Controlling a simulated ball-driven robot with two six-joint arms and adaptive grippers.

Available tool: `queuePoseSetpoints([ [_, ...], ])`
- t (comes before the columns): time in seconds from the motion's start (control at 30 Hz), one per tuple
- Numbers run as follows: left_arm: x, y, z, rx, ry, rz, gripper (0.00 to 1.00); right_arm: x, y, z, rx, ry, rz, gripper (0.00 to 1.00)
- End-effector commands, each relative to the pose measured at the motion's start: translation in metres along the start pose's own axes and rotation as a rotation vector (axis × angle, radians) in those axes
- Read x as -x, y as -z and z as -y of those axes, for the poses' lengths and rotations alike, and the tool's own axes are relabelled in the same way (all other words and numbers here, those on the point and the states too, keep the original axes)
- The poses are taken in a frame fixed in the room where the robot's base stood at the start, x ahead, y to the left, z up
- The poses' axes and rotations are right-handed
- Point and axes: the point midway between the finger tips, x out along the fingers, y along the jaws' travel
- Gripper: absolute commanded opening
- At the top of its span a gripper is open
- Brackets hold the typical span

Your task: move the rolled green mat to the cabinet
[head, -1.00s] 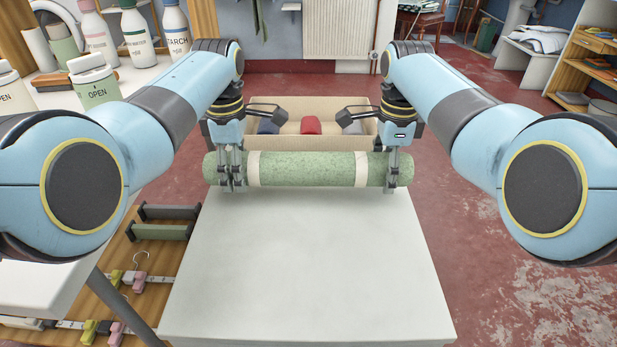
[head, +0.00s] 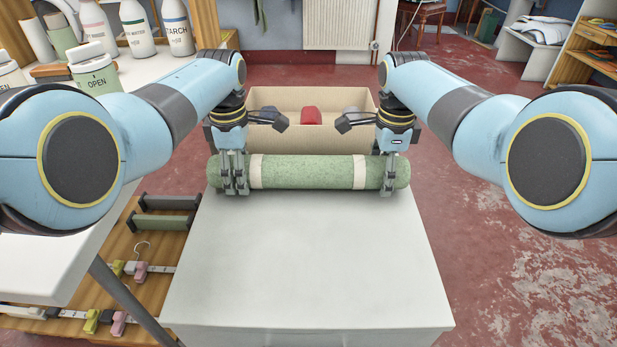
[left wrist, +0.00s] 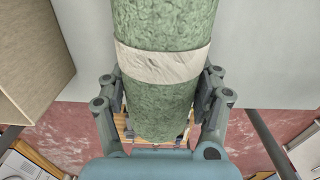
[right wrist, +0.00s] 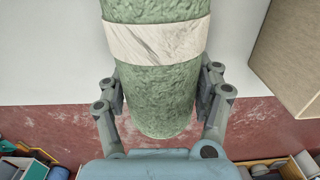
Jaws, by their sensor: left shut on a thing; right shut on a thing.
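The rolled green mat (head: 310,172) is speckled green with a pale band near each end. It lies level, crosswise over the far part of the white cabinet top (head: 310,260). My left gripper (head: 235,185) is shut around its left end, outside the band; the left wrist view shows the mat (left wrist: 160,100) between both fingers. My right gripper (head: 389,185) is shut around its right end, with the mat (right wrist: 160,95) between its fingers in the right wrist view. I cannot tell whether the mat touches the top.
An open beige box (head: 310,140) with a red item (head: 311,115) and darker items stands just behind the mat. A white table with bottles (head: 137,28) is at the left, above a wooden shelf (head: 150,250) with hangers. Red floor (head: 510,240) is open at the right.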

Motion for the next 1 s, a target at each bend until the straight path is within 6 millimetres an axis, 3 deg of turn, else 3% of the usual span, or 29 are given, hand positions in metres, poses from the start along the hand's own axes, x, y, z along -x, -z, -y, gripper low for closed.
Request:
queuePoseSetpoints([
  [0.17,-0.009,-0.004,-0.001,0.0,-0.002,0.007,0.12,-0.01,-0.004,-0.001,0.003,-0.003,0.007,0.12],
  [0.2,-0.009,-0.004,-0.001,0.0,-0.003,0.007,0.7,-0.01,-0.004,-0.001,0.003,-0.003,0.007,0.7],
  [0.37,-0.009,-0.002,0.0,0.0,-0.001,0.005,0.9,-0.01,-0.003,-0.001,0.002,-0.002,0.004,0.91],
  [0.83,-0.009,-0.001,0.0,0.0,0.0,0.001,0.9,-0.009,0.0,0.0,0.001,0.0,0.001,0.91],
  [1.0,0.003,-0.001,-0.001,0.0,-0.003,0.001,0.9,-0.009,0.0,0.0,0.0,0.0,0.0,0.91],
])
